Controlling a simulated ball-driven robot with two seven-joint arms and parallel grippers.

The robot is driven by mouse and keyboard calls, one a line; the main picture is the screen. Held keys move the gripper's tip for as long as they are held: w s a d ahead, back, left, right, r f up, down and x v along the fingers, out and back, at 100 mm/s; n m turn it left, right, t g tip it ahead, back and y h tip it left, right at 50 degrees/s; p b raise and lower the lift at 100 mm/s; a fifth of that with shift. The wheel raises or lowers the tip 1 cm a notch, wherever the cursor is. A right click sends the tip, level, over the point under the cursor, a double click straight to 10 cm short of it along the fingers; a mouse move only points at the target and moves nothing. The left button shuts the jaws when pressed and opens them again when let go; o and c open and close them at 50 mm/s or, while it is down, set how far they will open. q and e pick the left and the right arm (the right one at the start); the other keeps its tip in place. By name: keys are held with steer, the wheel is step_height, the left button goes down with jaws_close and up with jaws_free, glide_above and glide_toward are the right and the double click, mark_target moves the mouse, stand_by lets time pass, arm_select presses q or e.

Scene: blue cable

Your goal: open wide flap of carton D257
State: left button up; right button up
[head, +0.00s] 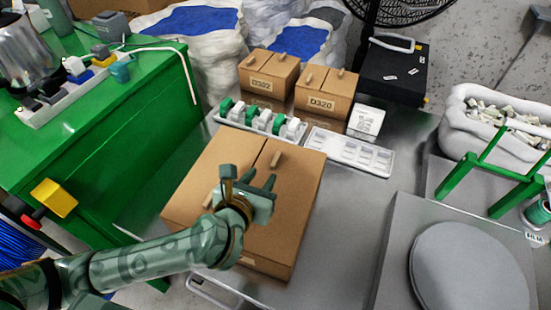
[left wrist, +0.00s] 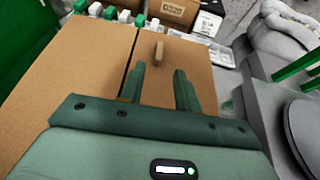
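A large brown carton (head: 291,209) stands closed on the grey metal table, with a seam between its two top flaps. Its label is not readable here, so I cannot confirm it is D257. A small tan tab (head: 277,159) stands up on the right flap near the far edge; it also shows in the left wrist view (left wrist: 158,51). Another tab (head: 208,200) shows on the left flap, partly hidden by my gripper. My left gripper (head: 257,181) is over the carton top, its fingers apart and empty, pointing toward the tab on the right flap. My right gripper is not in view.
Smaller cartons D302 (head: 269,77) and D320 (head: 325,94) stand behind. A tray of green and white parts (head: 258,122) and a white compartment tray (head: 350,153) lie just beyond the carton. A green bench (head: 110,125) is left; a round grey plate (head: 468,268) is right.

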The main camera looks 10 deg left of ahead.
mark_target(276, 157)
arm_select(q)
steer(key=b+x, duration=0.2)
steer(key=x, duration=0.8)
steer(key=shift+b, duration=0.35)
steer(key=shift+s, duration=0.1)
steer(key=shift+c, duration=0.3)
jaws_close()
